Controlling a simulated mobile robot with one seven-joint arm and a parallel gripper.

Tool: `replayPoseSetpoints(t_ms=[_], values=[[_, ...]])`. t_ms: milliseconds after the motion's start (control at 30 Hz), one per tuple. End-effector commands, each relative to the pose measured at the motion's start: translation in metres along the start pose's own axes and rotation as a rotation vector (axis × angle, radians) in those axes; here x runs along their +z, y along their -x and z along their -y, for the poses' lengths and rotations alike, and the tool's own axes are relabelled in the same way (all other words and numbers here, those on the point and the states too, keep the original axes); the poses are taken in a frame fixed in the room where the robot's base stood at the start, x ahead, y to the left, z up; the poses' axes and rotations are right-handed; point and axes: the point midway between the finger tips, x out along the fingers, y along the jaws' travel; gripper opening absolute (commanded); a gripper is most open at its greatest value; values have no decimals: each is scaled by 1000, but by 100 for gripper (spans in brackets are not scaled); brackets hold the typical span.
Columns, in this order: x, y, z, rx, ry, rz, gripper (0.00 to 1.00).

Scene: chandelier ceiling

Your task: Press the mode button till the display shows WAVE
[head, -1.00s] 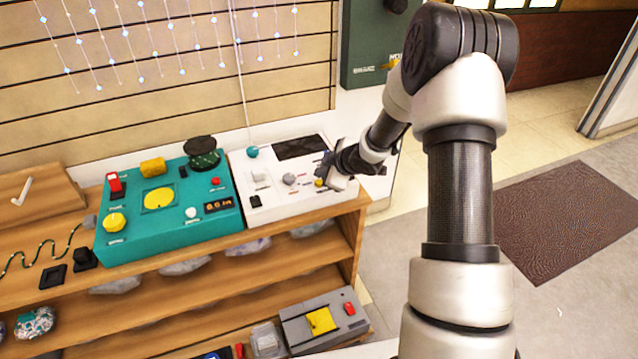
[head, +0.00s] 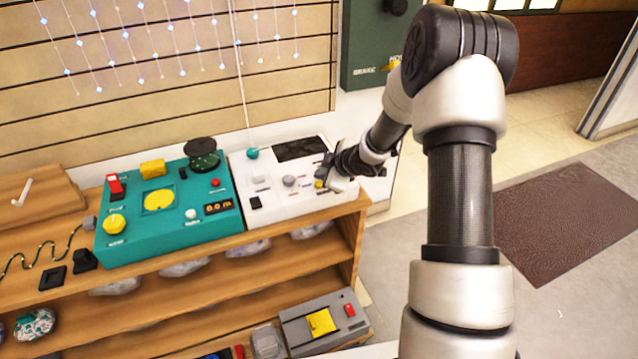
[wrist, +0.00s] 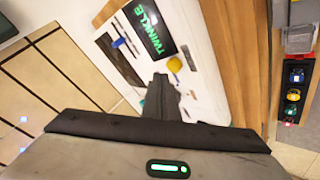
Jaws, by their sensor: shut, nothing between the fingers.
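A white control box (head: 283,213) stands on the wooden shelf and carries small buttons and sliders.
A teal box (head: 140,245) with knobs and a small readout stands left of the white box. The slatted wall (head: 160,100) with hanging lights is close behind. A grey device (head: 300,335) sits lower down. Open floor lies to the right.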

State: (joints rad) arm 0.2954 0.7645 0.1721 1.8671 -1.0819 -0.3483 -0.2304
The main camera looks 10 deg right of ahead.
Motion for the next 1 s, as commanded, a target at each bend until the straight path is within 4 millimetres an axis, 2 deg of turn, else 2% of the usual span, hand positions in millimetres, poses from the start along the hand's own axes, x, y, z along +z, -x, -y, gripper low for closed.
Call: replayPoseSetpoints(t_ms=[1000], values=[[5, -6, 4, 0, 0, 0, 0]])
